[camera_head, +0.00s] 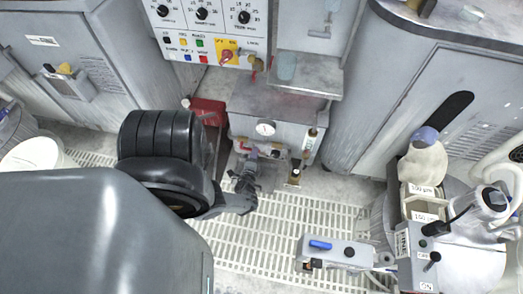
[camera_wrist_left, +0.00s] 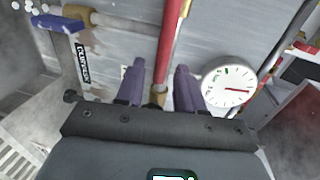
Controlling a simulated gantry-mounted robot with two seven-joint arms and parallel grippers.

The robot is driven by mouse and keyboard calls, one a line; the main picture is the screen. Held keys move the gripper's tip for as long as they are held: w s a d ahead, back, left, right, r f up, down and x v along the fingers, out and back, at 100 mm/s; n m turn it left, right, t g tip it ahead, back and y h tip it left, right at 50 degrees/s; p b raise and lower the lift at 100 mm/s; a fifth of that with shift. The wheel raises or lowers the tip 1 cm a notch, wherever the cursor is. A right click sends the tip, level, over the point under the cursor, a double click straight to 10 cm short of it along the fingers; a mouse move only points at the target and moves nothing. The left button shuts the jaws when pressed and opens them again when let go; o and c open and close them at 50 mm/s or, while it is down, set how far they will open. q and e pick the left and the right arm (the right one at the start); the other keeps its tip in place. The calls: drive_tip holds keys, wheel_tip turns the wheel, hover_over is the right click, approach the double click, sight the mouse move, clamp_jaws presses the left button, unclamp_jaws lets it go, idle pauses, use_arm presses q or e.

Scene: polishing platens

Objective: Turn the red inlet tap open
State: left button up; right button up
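The red inlet tap's long red lever (camera_wrist_left: 170,45) runs down from the top edge between my left gripper's fingers in the left wrist view. My left gripper (camera_wrist_left: 158,82) is open, its two purple fingers on either side of the lever, with visible gaps to it; depth contact cannot be told. In the head view, my left gripper (camera_head: 251,158) reaches the front of the grey cabinet (camera_head: 290,131), below the round gauge (camera_head: 265,128). The tap is small and partly hidden there. The gauge dial (camera_wrist_left: 229,82) is right of the fingers in the wrist view. My right gripper is not in view.
A blue lever (camera_wrist_left: 60,23) on brass pipework is at upper left in the wrist view. A brass fitting (camera_head: 294,176) stands right of my left gripper. A red box (camera_head: 207,112) is left of the cabinet. White slatted floor grating (camera_head: 290,222) is open below.

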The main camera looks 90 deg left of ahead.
use_arm(q)
drive_tip(key=p+v, duration=0.2)
drive_tip(key=v, duration=0.6)
